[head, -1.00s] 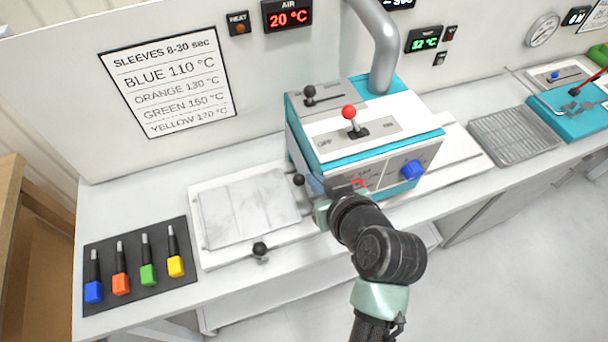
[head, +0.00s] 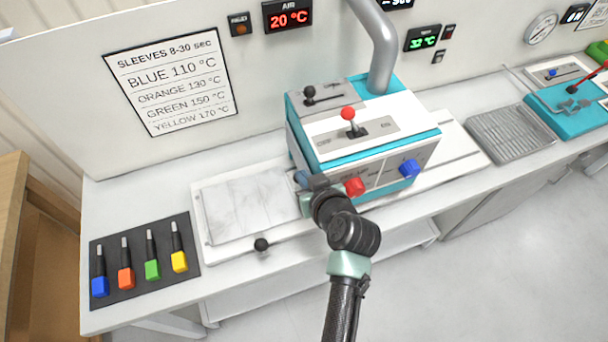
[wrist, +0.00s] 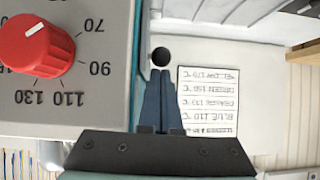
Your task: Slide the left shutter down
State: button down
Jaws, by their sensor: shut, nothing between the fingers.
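The white and teal heater box (head: 335,140) stands on the bench. Its left side is seen edge-on, so I cannot make out the left shutter's panel or its height. A black ball knob (wrist: 161,57) shows in the wrist view beside that left side, just beyond my fingertips. In the head view my gripper hides this knob. My gripper (head: 301,179) is at the box's front left corner, its fingers together and empty. The blue fingers also show in the wrist view (wrist: 160,85), pointing at the knob; I cannot tell whether they touch it.
A red dial (head: 355,187) and a blue dial (head: 409,168) stick out of the box front, the red one close to my wrist. A pale plate (head: 250,205) with a black knob (head: 261,244) lies left of the box. Several colored tools rest on a dark mat (head: 127,292).

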jog(key=shift+f, duration=0.15)
notch_tip(320, 180, down, 7)
jog(key=b, duration=0.7)
jog(key=shift+s+f, duration=0.1)
